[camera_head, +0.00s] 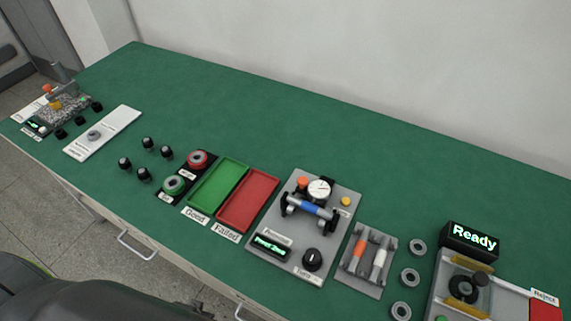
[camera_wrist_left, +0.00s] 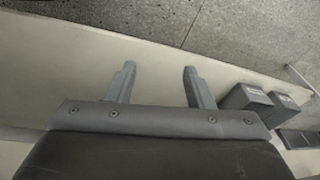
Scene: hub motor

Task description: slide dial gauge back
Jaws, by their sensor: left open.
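The dial gauge (camera_head: 319,191) has a round white face and stands on a grey fixture plate (camera_head: 338,253) right of the middle of the bench in the head view. A shaft with a blue middle (camera_head: 311,208) lies in black supports just in front of the gauge. An orange knob (camera_head: 302,182) is beside the gauge on its left. My left gripper (camera_wrist_left: 158,82) is open and empty in the left wrist view, over the floor and a pale panel, away from the gauge. Neither gripper shows in the head view.
Green (camera_head: 219,187) and red (camera_head: 248,202) trays lie left of the fixture. The green bench top (camera_head: 250,115) behind is clear.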

